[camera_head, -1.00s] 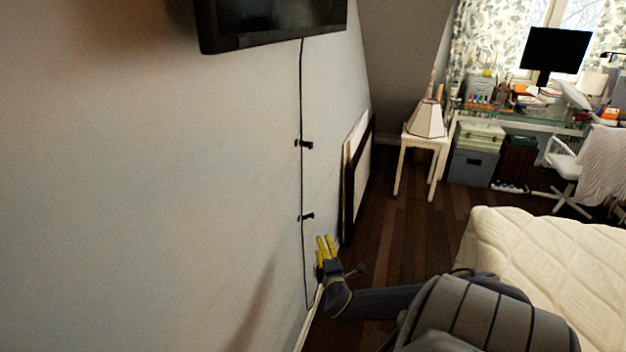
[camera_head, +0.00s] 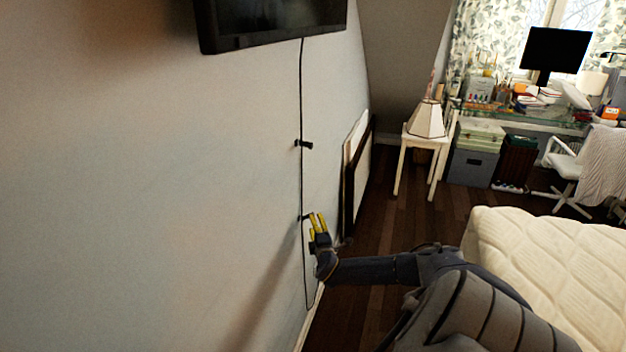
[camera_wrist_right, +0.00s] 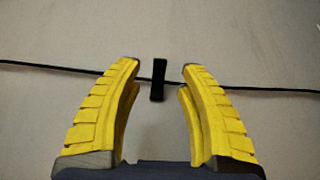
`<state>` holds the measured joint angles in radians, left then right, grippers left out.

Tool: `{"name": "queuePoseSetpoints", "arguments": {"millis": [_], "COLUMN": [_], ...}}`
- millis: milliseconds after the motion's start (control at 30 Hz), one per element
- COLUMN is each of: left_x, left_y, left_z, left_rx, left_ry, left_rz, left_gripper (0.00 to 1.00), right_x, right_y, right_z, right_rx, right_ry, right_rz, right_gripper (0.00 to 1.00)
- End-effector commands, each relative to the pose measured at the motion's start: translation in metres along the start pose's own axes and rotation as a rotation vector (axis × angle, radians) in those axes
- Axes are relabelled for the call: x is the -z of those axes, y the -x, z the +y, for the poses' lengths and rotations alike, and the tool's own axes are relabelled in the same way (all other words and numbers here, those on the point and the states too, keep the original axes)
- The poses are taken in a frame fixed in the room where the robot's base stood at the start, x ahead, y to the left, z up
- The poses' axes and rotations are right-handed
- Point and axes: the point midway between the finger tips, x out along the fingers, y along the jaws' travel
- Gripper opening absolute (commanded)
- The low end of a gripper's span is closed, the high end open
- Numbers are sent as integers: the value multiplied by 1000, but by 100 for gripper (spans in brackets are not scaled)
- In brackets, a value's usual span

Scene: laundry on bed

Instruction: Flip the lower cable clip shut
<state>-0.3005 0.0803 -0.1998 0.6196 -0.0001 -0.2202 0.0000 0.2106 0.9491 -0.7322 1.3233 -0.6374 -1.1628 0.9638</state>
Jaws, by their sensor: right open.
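The lower cable clip (camera_head: 304,217) is a small black piece on the wall, partly hidden behind my right gripper (camera_head: 318,222). In the right wrist view the clip (camera_wrist_right: 158,80) is a dark upright bar on the black cable (camera_wrist_right: 60,68). It lies between and just beyond the yellow fingertips of my right gripper (camera_wrist_right: 160,70), which is open. I cannot tell whether the fingers touch it. The upper clip (camera_head: 304,144) sticks out from the wall higher on the cable (camera_head: 301,100). My left gripper is not in view.
A black screen (camera_head: 270,22) hangs on the wall above the cable. A framed panel (camera_head: 356,170) leans on the wall to the right. A white bed (camera_head: 550,250), a side table with a lamp (camera_head: 427,122) and a desk stand further right.

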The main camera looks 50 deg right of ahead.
Motion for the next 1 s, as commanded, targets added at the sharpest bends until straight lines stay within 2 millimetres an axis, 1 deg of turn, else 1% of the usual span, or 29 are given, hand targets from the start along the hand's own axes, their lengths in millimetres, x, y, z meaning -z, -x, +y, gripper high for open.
{"name": "queuePoseSetpoints", "arguments": {"millis": [33, 200, 400, 633, 967, 1000], "left_x": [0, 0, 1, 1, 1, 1], "left_y": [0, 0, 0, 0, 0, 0], "left_z": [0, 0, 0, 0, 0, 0], "left_rx": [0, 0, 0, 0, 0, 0], "left_ry": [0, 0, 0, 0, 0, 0], "left_rz": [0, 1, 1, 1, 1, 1], "left_gripper": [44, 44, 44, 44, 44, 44], "right_x": [1, 0, 0, 0, 0, 0], "right_y": [-7, -27, -42, -51, -52, -52], "right_z": [0, 1, -1, -1, 0, 0], "right_rx": [-1, -2, 0, 1, 1, 1], "right_ry": [-1, 0, -1, 0, -1, -1], "right_rz": [-1, -1, -1, 1, 1, 1], "right_gripper": [40, 40, 40, 40, 40, 43]}}
